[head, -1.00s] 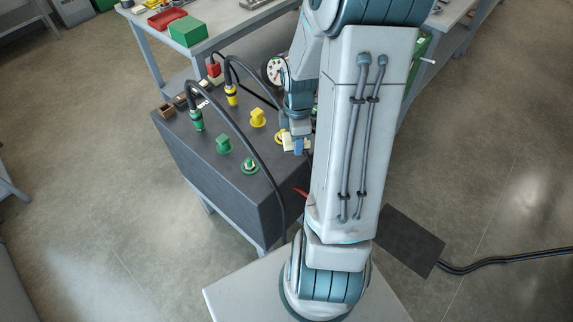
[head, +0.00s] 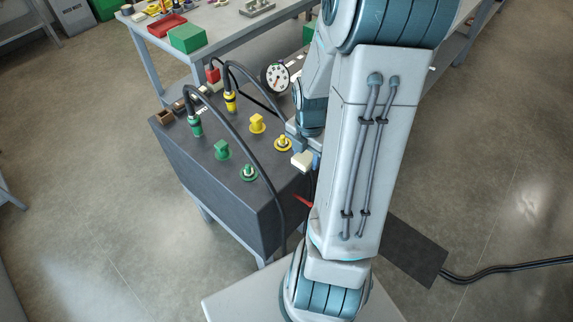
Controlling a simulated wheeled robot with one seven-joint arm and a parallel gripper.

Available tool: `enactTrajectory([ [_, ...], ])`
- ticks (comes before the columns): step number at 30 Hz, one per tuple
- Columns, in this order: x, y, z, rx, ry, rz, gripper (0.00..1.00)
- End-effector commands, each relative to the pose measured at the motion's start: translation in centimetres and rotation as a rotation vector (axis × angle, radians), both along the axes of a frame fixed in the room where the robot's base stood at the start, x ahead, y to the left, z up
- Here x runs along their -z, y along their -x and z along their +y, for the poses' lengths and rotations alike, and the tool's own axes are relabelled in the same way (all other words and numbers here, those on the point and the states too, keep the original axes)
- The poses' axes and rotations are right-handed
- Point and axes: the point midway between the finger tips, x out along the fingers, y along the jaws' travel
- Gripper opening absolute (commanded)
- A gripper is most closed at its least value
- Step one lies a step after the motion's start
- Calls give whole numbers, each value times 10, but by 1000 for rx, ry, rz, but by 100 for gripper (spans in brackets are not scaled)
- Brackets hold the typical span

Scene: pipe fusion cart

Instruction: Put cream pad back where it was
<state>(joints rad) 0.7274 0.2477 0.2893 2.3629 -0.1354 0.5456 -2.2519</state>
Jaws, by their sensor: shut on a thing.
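The cream pad (head: 302,160) is a small pale block near the right front edge of the dark cart top. My gripper (head: 310,156) is shut on it and is mostly hidden behind my arm; one bluish finger shows beside the pad. I cannot tell whether the pad touches the cart top or hangs above it. The dark cart (head: 224,190) carries the fittings, and the part of its top behind my arm is hidden.
A yellow round fitting (head: 283,143) is close to the pad. A green round fitting (head: 248,173), yellow cap (head: 257,123), green cap (head: 222,149) and gauge (head: 276,76) stand on the cart. Black cables arch from the green plug (head: 195,126) and yellow plug (head: 230,101). A small brown box (head: 165,116) sits at the left corner.

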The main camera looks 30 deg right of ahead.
Motion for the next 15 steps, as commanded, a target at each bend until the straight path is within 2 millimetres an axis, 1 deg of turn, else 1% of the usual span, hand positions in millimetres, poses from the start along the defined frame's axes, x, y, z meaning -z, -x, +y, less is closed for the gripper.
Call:
enactTrajectory([
  [1,8,-10,7,-6,-2,2,24],
  [3,16,-22,14,-6,-1,0,24],
  [7,28,-40,24,-3,-1,1,24],
  [11,35,-51,30,0,1,-1,24],
  [15,42,-53,31,2,0,1,24],
])
